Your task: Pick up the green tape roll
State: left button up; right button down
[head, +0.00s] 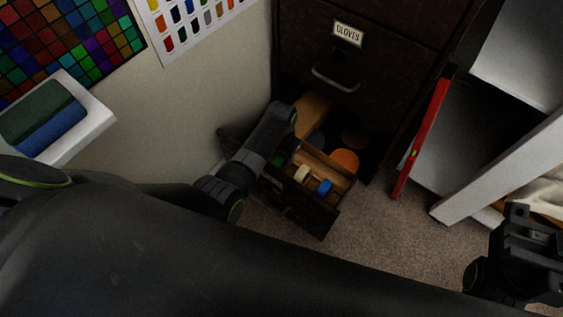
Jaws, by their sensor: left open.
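The green tape roll (279,160) shows only as a small dark green patch in the open bottom drawer (322,222), at its left side. My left arm and gripper hide most of it. My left gripper (292,150) is open and reaches down over the drawer, close beside the green roll. I cannot tell whether it touches the roll. A cream roll (302,173) and a blue roll (324,187) sit to the right of the green one in the same front compartment. My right gripper (527,240) is at the right edge, far from the drawer; its fingertips are unclear.
Behind a wooden divider, an orange disc (345,160) and dark discs lie in the drawer. The dark cabinet (345,62) with a "GLOVES" drawer stands above. A red upright panel (423,135) and white shelving (500,165) are to the right. Carpet (380,230) lies clear in front.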

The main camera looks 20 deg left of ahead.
pick_arm(q)
jog(key=c, duration=1.1)
jog(key=shift+o, duration=0.2)
